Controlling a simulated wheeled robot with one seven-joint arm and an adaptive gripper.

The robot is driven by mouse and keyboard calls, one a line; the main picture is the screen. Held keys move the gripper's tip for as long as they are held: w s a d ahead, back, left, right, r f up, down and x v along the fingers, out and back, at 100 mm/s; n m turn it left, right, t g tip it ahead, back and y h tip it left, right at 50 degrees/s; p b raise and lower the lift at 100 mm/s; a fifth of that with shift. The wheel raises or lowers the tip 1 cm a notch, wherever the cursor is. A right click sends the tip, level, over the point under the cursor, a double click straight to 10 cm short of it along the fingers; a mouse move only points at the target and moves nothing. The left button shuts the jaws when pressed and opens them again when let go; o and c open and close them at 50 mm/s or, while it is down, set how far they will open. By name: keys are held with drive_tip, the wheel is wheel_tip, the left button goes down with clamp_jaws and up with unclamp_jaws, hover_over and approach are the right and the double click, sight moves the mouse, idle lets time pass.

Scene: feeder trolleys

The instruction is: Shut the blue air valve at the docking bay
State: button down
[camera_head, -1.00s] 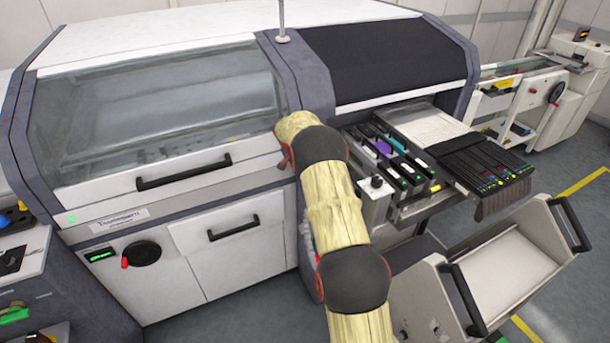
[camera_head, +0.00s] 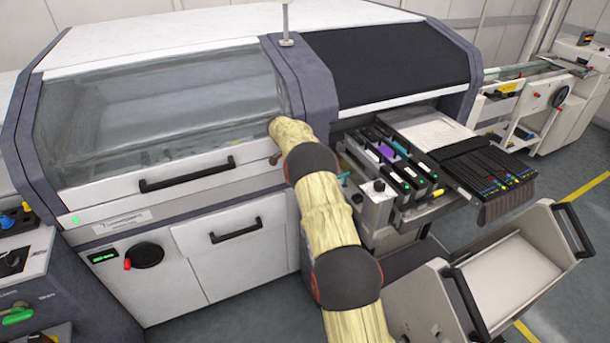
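A small blue-teal handle (camera_head: 343,179), which looks like the air valve, shows just right of my arm. It sits at the left side of a pale box with a black knob, at the left end of the docking bay (camera_head: 430,212). My arm passes close to its left in the picture and may cover part of it. The handle is too small to tell its exact setting. My gripper is out of sight, hidden behind my arm or beyond it, so its distance from the valve and its state do not show.
Feeders with black and purple tops (camera_head: 385,152) fill part of the bay. A rack of dark feeders (camera_head: 488,172) stands to its right. A white trolley with black handles (camera_head: 510,268) stands in front. The machine's clear cover (camera_head: 150,105) is behind my arm on the left.

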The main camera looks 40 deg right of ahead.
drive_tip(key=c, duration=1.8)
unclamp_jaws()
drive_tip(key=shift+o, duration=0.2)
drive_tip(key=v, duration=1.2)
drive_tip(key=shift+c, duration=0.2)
